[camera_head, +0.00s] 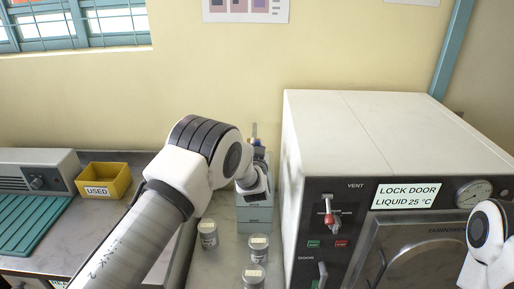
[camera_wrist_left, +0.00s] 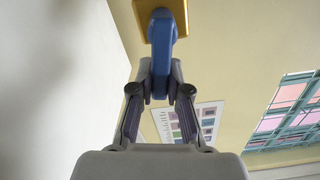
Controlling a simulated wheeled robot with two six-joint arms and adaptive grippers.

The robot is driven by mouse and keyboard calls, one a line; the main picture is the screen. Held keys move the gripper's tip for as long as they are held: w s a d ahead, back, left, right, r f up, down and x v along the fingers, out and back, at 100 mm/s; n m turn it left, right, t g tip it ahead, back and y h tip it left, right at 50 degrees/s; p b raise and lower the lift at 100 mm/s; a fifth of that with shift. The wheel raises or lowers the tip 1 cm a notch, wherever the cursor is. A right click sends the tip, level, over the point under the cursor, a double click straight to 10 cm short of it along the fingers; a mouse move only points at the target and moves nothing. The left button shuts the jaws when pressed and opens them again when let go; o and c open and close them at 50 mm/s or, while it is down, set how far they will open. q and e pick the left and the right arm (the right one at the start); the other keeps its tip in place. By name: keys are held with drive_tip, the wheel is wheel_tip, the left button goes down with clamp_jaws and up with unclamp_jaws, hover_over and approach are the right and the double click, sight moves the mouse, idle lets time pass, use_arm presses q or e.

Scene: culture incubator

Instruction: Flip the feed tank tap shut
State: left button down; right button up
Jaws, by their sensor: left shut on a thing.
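The feed tank tap shows in the left wrist view as a blue lever (camera_wrist_left: 162,52) with a yellow-brass body (camera_wrist_left: 177,14) at the top of the picture. My left gripper (camera_wrist_left: 160,92) is shut on the lower end of the blue lever. My wrist and gripper hide most of the tap, and the tank is not clearly seen. My right gripper is out of view.
The incubator (camera_head: 390,135), with a red-tipped vent lever (camera_head: 328,213) and a door lever (camera_head: 322,272), stands close on the right. Several lidded jars (camera_head: 208,236) stand in front of the stand. A yellow USED bin (camera_head: 104,179) and a green mat (camera_head: 30,222) are at left.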

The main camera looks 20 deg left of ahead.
use_arm(q)
drive_tip(key=n+b, duration=0.1)
drive_tip(key=b, duration=0.1)
drive_tip(key=shift+s+a+f+n+b, duration=0.1)
drive_tip(key=shift+a+f+n+b, duration=0.25)
drive_tip(key=shift+a+n+b, duration=0.05)
drive_tip(key=shift+a+r+n+b, duration=0.1)
drive_tip(key=shift+r+n+b, duration=0.05)
drive_tip(key=shift+n+b, duration=0.25)
drive_tip(key=shift+r, duration=0.25)
drive_tip(key=c, duration=1.1)
unclamp_jaws()
drive_tip(key=shift+s, duration=0.15)
drive_tip(key=v, duration=1.1)
drive_tip(key=shift+s, duration=0.35)
